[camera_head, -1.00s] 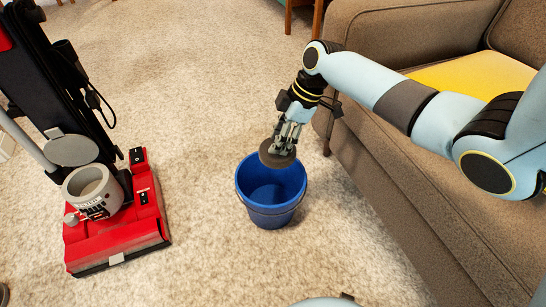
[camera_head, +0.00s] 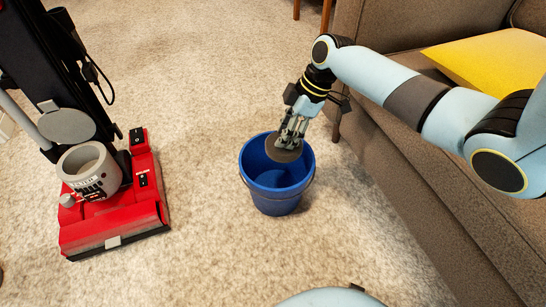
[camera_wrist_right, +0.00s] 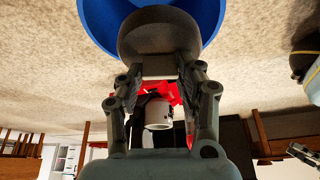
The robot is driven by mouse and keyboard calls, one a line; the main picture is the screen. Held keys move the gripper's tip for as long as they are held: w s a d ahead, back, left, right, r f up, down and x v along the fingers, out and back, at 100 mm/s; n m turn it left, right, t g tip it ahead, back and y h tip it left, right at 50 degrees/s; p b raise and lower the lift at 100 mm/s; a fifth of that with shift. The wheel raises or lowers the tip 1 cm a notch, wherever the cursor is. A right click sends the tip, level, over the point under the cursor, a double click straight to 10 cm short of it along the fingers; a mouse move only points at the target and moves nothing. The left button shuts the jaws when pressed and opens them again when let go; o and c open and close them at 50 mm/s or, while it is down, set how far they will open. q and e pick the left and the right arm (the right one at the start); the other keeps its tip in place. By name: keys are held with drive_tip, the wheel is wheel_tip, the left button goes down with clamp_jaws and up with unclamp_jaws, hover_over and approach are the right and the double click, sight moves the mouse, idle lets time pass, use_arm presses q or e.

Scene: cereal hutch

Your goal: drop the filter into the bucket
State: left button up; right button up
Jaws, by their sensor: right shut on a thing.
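The filter is a dark grey-brown disc (camera_head: 283,149). My right gripper (camera_head: 292,136) is shut on the filter and holds it tilted over the mouth of the blue bucket (camera_head: 276,196). In the head view the disc overlaps the bucket's opening; its exact height relative to the rim is hard to tell. In the right wrist view the filter (camera_wrist_right: 158,36) sits between the fingertips (camera_wrist_right: 158,72), with the blue bucket (camera_wrist_right: 98,18) behind it. The bucket stands upright on the carpet, and its visible inside looks empty.
A red and black vacuum cleaner (camera_head: 115,222) stands at the left with an open grey cup (camera_head: 82,160) and a round grey lid (camera_head: 67,126). A brown sofa (camera_head: 392,190) with a yellow cushion (camera_head: 490,62) borders the right.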

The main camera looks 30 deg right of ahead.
drive_tip(key=o, duration=1)
drive_tip(key=v, duration=1.2)
